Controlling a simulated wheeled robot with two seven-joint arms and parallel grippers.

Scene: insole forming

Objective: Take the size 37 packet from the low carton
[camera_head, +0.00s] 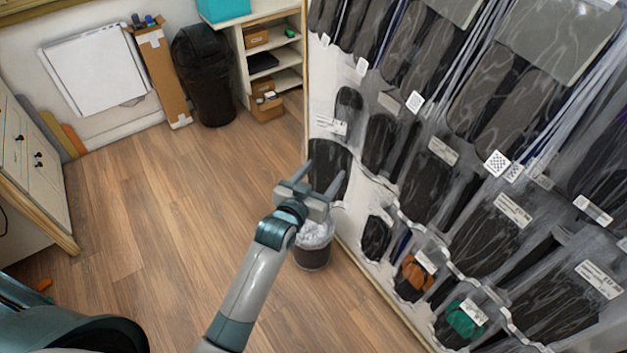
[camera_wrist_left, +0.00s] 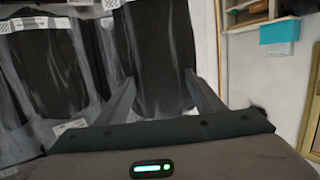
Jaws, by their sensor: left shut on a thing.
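My left gripper (camera_head: 324,168) is at the left edge of the wall of hanging packets. It is shut on a dark packet (camera_head: 329,157) in a clear sleeve, with one finger on each side. In the left wrist view this dark packet (camera_wrist_left: 158,45) fills the space between the fingers of the left gripper (camera_wrist_left: 163,84). The packet's size cannot be read. A small brown carton (camera_head: 267,110) sits low at the foot of the shelf unit, away from the gripper. My right gripper is not in view.
Several dark packets hang in rows on the display wall (camera_head: 322,98) at right. A lined waste bin (camera_head: 313,252) stands below my left gripper. A black bin (camera_head: 205,80) and a shelf unit (camera_head: 240,50) stand at the back.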

